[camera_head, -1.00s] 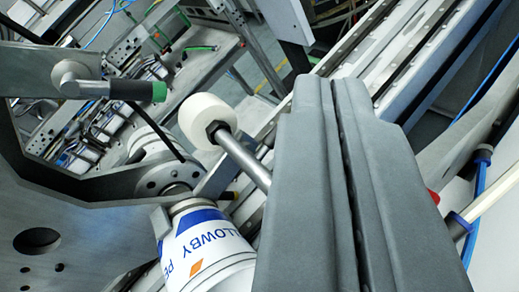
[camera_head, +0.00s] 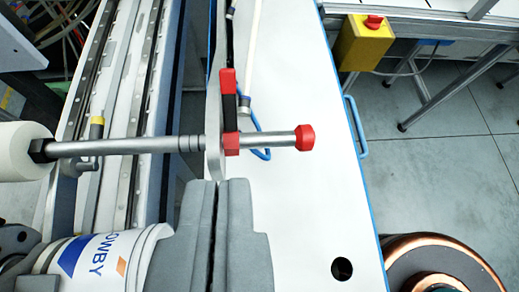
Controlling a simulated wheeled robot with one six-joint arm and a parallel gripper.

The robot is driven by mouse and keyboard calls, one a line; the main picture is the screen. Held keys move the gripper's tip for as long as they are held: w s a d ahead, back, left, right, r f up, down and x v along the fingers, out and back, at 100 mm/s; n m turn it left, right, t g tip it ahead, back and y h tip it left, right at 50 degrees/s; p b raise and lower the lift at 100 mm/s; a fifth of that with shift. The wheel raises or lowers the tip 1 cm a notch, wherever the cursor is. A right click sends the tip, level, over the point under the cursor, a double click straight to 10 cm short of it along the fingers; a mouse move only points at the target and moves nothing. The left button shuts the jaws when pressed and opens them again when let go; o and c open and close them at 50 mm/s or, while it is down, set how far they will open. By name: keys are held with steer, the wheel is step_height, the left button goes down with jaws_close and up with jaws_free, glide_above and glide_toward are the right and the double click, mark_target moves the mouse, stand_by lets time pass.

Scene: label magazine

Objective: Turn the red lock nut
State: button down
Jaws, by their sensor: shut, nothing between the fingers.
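A horizontal metal rod (camera_head: 150,145) runs across the picture through an upright grey plate (camera_head: 213,110). A red hexagonal knob (camera_head: 305,138) sits on the rod's right end. A red-and-black lever (camera_head: 229,110) stands beside the plate, with a red block at its foot on the rod. Which red part is the lock nut, I cannot tell for certain. My gripper (camera_head: 217,184) points up from the bottom, its grey fingers together and empty. Its tips are just below the plate and rod in the picture, left of the red knob. The depth gap between them is unclear.
A white roller (camera_head: 22,150) is on the rod's left end. Metal rails (camera_head: 120,90) run along the left. A white panel (camera_head: 310,210) lies right of my gripper. A yellow box with a red button (camera_head: 362,42) stands top right.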

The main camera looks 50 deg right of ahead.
mark_target(227, 79)
steer(key=x, duration=1.3)
steer(key=shift+w+d+f, duration=0.2)
steer(key=shift+w+f, duration=0.05)
steer(key=shift+w+d+g+y, duration=0.3)
steer(key=shift+g, duration=0.1)
steer(key=shift+w+d+f, duration=0.35)
steer(key=shift+w+d, duration=0.15)
steer(key=shift+w, duration=0.2)
